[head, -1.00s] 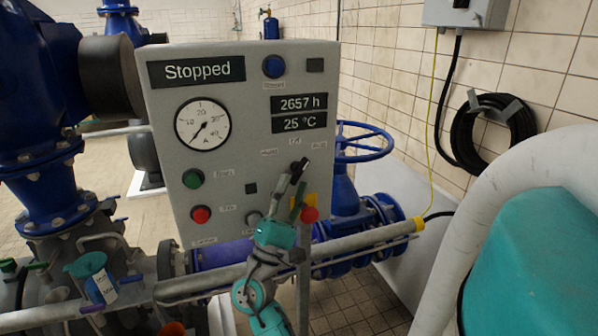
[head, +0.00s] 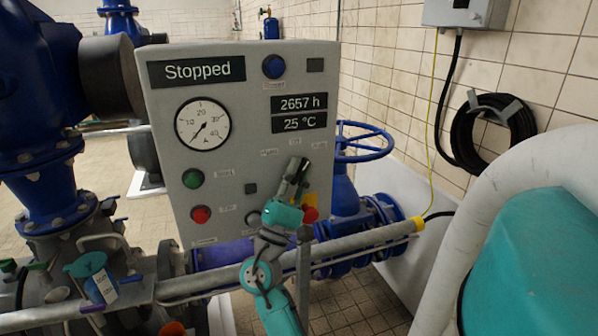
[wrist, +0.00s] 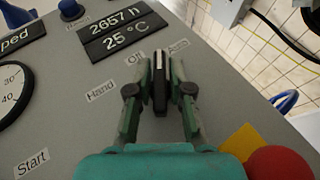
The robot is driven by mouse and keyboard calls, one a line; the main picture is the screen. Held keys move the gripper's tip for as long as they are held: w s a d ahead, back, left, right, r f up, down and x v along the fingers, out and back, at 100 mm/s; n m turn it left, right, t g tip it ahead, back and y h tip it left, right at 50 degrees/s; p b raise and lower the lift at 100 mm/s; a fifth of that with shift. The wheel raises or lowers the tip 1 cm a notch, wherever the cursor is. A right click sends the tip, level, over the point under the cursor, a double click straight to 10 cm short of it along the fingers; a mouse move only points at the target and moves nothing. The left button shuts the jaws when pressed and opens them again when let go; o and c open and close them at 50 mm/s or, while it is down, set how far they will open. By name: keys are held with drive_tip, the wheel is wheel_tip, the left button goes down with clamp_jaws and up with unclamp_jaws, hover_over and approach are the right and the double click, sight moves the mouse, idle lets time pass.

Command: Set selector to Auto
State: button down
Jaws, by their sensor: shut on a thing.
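The selector is a black lever knob with a white line, seen in the wrist view (wrist: 160,82) and, partly hidden, in the head view (head: 303,166). It sits on the grey control panel (head: 240,110) below the labels Hand (wrist: 100,92), Off (wrist: 134,58) and Auto (wrist: 178,46). Its white-lined end points between Off and Auto. My gripper (wrist: 159,88) is shut on the knob, one green finger on each side. In the head view my gripper (head: 294,178) comes from below and covers part of the panel.
A red knob on a yellow plate (wrist: 282,162) is close to the lower right of my gripper. Green (head: 193,178) and red (head: 201,214) buttons are left on the panel. A grey pipe (head: 215,281) crosses in front below. The display (head: 197,71) reads Stopped.

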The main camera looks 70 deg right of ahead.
drive_tip(key=shift+m+g+y, duration=0.3)
drive_tip(key=shift+g, duration=0.2)
drive_tip(key=shift+m+g+y, duration=1)
drive_tip(key=shift+m+y, duration=0.3)
drive_tip(key=shift+m, duration=0.1)
drive_tip(key=c, duration=1.2)
unclamp_jaws()
drive_tip(key=v, duration=1.2)
drive_tip(key=shift+f, duration=0.15)
